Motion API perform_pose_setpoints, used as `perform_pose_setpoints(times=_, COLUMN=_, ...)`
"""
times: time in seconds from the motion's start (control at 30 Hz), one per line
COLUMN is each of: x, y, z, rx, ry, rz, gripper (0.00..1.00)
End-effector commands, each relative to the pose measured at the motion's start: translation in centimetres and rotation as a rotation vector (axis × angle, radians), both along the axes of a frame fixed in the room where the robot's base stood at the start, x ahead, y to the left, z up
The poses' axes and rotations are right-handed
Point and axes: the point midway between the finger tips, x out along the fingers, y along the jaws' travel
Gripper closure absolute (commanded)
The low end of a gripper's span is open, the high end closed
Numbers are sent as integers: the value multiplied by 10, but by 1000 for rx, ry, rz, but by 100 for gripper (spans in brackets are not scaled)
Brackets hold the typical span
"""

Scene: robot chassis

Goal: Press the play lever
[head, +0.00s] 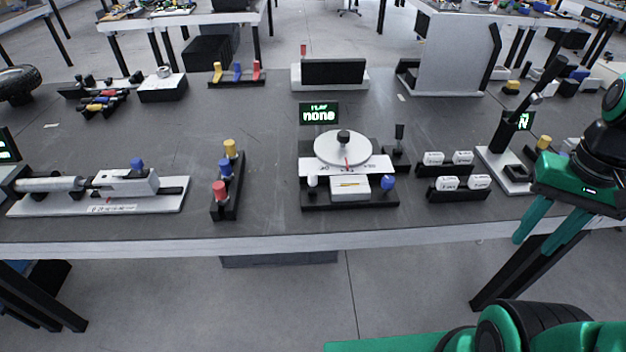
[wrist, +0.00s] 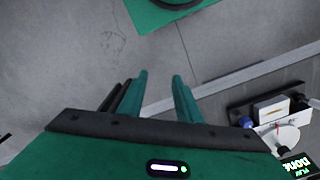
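The play device (head: 349,166) stands near the table's front edge in the head view, with a round white disc, a black knob on top and a display (head: 319,113) reading "PLAY none". A black upright lever (head: 399,133) stands at its right; a blue knob (head: 388,183) and a white knob (head: 313,182) are at its front. No label shows which one is the play lever. The device also shows at the right of the wrist view (wrist: 270,110). My gripper (head: 533,251) is open and empty, right of the device and over the front edge; its fingers show apart in the wrist view (wrist: 160,76).
White button blocks (head: 450,183) and a tall black lever on a white base (head: 512,165) stand between the device and my gripper. A block with coloured knobs (head: 228,180) and a slider unit (head: 110,190) are on the left. The table has bare room between them.

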Motion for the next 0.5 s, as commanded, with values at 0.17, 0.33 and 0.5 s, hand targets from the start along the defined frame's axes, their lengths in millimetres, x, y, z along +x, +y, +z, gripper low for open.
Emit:
perform_pose_setpoints(times=0.17, x=-10, y=1, z=5, rx=-3, ry=-16, rz=-2, gripper=97)
perform_pose_setpoints(times=0.33, x=11, y=9, z=6, rx=-35, ry=-35, rz=-44, gripper=100)
perform_pose_setpoints(times=0.5, x=52, y=33, z=8, rx=-81, ry=-91, rz=-135, gripper=100)
